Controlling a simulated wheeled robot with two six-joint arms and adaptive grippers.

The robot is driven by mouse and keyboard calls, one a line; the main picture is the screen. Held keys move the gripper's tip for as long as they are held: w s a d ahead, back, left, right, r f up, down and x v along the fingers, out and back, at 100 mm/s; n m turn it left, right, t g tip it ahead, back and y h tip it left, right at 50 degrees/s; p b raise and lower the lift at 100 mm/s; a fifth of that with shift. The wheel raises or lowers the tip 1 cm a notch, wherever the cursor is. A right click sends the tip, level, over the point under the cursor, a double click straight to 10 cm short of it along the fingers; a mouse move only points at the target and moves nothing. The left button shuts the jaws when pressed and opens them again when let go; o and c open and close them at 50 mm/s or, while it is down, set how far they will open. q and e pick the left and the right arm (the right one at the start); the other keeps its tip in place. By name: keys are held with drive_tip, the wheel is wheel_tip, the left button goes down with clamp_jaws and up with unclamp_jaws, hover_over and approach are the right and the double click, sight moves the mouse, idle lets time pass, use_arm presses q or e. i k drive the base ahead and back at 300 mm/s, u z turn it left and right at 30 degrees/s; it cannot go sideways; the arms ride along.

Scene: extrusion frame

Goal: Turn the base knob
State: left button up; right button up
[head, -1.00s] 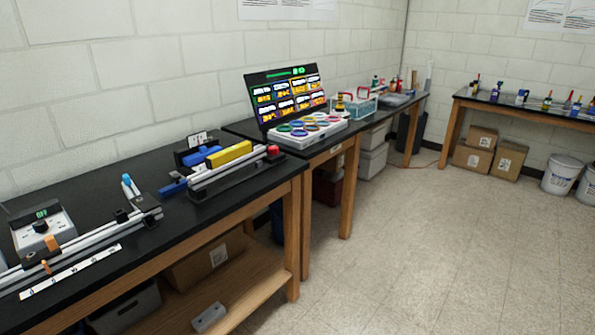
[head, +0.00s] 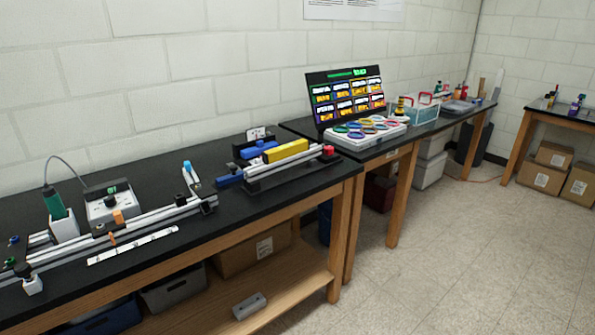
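Several knobs show, and I cannot tell which is the base knob. A red knob (head: 328,151) sits at the right end of the rail unit with a yellow block (head: 287,151). A black knob (head: 24,270) tops a small white piece at the lower left. A long aluminium extrusion frame (head: 150,222) lies on the black bench (head: 250,208). Neither of my grippers is in view.
A dark screen panel (head: 345,95) and a white tray of coloured rings (head: 365,133) stand on the farther bench. The floor (head: 430,265) at right is clear.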

sight(328, 150)
drive_tip(key=z, duration=1.1)
drive_tip(key=i, duration=2.3)
drive_tip(key=u, duration=2.25)
